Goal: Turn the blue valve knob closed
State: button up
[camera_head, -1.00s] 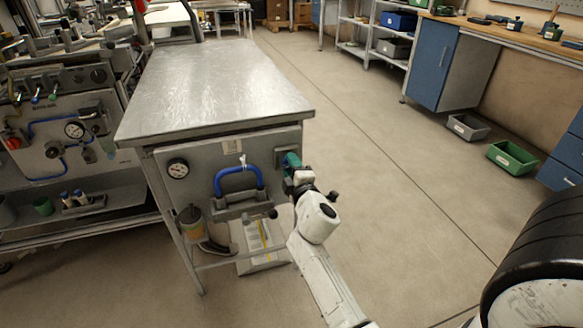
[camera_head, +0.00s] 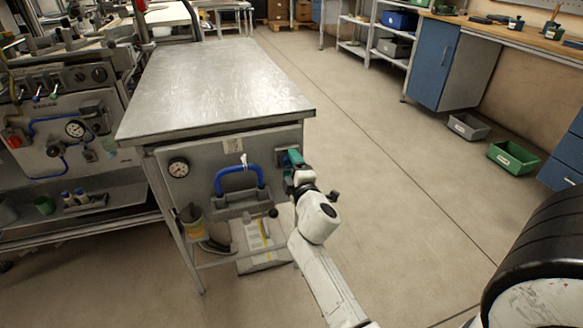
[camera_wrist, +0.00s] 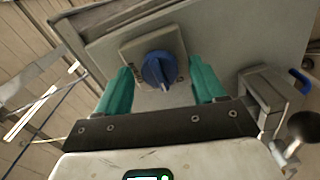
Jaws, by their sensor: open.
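The blue valve knob (camera_wrist: 159,70) sits on a square grey plate (camera_wrist: 133,50) fixed to the front panel of the metal bench, as the wrist view shows. My gripper (camera_wrist: 162,85) is open, with one teal finger on each side of the knob and a visible gap on both sides. In the head view my gripper (camera_head: 293,157) is at the right end of the bench's front panel, and the knob is hidden there behind the fingers and wrist.
The steel bench top (camera_head: 215,85) overhangs just above. Open floor (camera_head: 390,200) lies to the right, with a green bin (camera_head: 513,157) farther off.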

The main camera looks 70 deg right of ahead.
jog(key=b+v, duration=0.2)
jog(key=v, duration=0.8)
jog(key=shift+s+a, duration=0.2)
jog(key=shift+s, duration=0.05)
jog(key=shift+f, duration=0.1)
